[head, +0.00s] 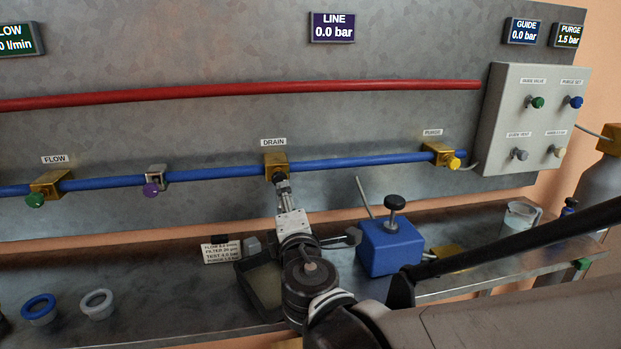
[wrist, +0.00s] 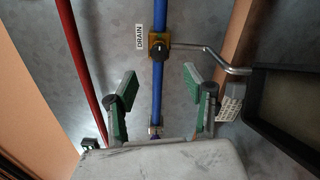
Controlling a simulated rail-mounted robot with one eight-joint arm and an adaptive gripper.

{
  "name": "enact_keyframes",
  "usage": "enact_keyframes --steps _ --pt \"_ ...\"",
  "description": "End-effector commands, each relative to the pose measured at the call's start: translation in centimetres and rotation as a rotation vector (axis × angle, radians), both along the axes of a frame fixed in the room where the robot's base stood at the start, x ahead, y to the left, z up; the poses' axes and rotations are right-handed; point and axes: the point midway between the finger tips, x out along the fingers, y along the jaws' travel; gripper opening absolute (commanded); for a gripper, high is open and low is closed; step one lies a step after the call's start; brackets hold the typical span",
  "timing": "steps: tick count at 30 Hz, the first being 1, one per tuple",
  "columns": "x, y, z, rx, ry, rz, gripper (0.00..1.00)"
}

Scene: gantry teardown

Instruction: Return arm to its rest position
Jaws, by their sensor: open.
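My gripper (wrist: 159,82) is open in the wrist view, its two green-padded fingers spread on either side of the blue pipe (wrist: 158,100). Nothing is between the pads that I can see gripped. In the head view, my arm reaches up from the lower right toward the drain valve (head: 275,159); the wrist hides most of the gripper there. Whether the fingers touch the pipe or the knob cannot be told.
A dark tray (head: 245,290) sits beside my wrist on the bench. A blue block with a black knob (head: 390,245) stands just right of it. The red pipe (head: 240,93) runs above. A control box (head: 530,115) and a jug (head: 520,215) are at right.

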Motion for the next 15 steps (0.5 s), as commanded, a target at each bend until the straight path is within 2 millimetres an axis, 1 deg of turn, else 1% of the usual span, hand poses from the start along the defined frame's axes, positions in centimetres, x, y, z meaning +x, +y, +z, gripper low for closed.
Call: enact_keyframes --steps 2,4,5,6,8,9,11,12,14,15 --pt "0.1 -2.2 0.5 0.052 0.032 -0.047 0.47" --pt "0.2 -5.1 0.9 0.132 0.081 -0.11 0.47" --pt "0.1 -6.6 1.0 0.174 0.105 -0.144 0.47" --pt "-0.1 -8.7 1.1 0.234 0.141 -0.191 0.47" --pt "-0.6 -11.8 1.0 0.33 0.196 -0.265 0.47" --pt "-1.1 -13.7 0.9 0.394 0.232 -0.315 0.47" --pt "-2.0 -16.5 0.6 0.489 0.285 -0.388 0.47" --pt "-2.8 -18.1 0.4 0.554 0.321 -0.435 0.47" --pt "-4.1 -20.4 -0.1 0.65 0.374 -0.506 0.47" --pt "-5.1 -21.8 -0.5 0.716 0.408 -0.55 0.47"
